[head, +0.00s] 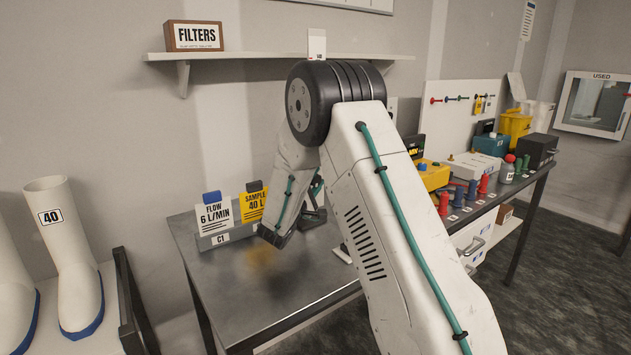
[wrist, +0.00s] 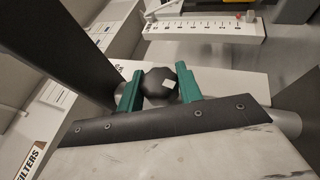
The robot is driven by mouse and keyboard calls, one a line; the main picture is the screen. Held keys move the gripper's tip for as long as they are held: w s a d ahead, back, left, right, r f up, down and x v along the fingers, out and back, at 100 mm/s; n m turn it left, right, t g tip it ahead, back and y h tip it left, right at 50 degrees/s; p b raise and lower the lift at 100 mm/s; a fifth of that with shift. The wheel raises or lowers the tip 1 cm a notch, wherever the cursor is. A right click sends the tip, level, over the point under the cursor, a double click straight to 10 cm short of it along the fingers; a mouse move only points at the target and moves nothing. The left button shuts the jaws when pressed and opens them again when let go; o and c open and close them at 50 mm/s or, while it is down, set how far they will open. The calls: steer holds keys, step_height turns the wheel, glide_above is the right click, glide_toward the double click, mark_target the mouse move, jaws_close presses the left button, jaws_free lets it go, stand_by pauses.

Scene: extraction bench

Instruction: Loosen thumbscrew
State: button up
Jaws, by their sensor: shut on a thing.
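In the wrist view my gripper (wrist: 159,90) has its two green fingers on either side of a black knob, the thumbscrew (wrist: 157,82), with a small pale mark on its top. The fingers are shut on it. The knob sits in front of a white surface. In the head view my white arm covers the middle of the bench. My gripper and the thumbscrew are hidden behind it there.
A metal bench (head: 225,290) carries a white "FLOW 6 L/MIN" card (head: 215,214) and a yellow "SAMPLE 40 L" card (head: 252,204). Several red and blue pieces, a yellow box (head: 434,178) and a black box (head: 538,150) stand at right. White boots (head: 70,260) stand at left.

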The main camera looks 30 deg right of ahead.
steer(key=shift+n+t+h, duration=0.8)
steer(key=shift+n+t, duration=0.2)
steer(key=shift+t, duration=0.1)
steer(key=o, duration=1)
steer(key=s+a, duration=0.2)
steer(key=a, duration=0.1)
steer(key=s+a, duration=0.2)
steer(key=a, duration=0.2)
steer(key=s+a, duration=0.2)
steer(key=a, duration=0.2)
steer(key=shift+s+a+f, duration=0.15)
steer(key=shift+a+f, duration=0.1)
steer(key=shift+f, duration=0.1)
